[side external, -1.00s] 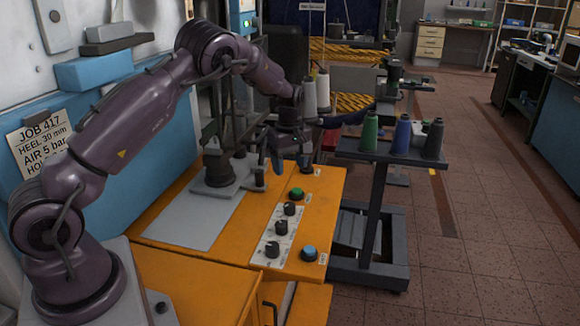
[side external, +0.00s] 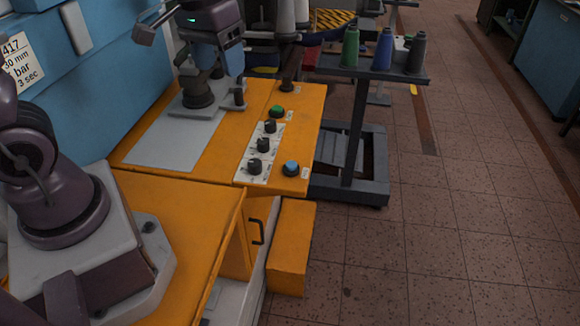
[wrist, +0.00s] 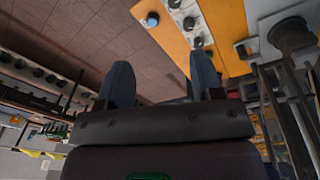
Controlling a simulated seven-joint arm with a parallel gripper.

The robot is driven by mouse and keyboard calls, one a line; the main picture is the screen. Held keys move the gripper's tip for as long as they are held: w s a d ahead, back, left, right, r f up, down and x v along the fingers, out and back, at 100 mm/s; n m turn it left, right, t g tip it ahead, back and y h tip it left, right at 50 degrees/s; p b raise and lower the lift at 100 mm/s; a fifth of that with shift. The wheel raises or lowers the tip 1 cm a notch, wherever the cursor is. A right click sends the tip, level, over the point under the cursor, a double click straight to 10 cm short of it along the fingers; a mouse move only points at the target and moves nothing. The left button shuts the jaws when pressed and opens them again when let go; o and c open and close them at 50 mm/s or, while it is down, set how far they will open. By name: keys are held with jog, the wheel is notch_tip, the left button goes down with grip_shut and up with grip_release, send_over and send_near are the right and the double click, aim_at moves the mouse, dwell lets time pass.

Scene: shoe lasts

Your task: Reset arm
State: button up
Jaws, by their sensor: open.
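My gripper (side external: 219,70) is at the top of the side view, pointing down. Its dark body has a small teal light, and its two blue-grey fingers are apart with nothing seen between them. It appears in front of the upright machine post on the bench; the gap between them cannot be judged. The wrist view shows both fingers of my gripper (wrist: 161,76) spread and empty. My upper arm is mostly out of frame in the side view.
The orange bench (side external: 215,150) carries a grey plate (side external: 165,138), a green button (side external: 277,112), several black knobs (side external: 263,145) and a blue button (side external: 291,168). A dark trolley (side external: 345,72) holds thread spools at its right. Open tiled floor (side external: 450,220) lies further right.

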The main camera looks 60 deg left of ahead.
jog(key=s+d+r+m+t, duration=0.4)
jog(key=s+d+r, duration=0.1)
jog(key=s, duration=0.5)
jog(key=shift+d+r+y, duration=0.15)
jog(key=shift+r+y, duration=0.15)
jog(key=shift+r, duration=0.4)
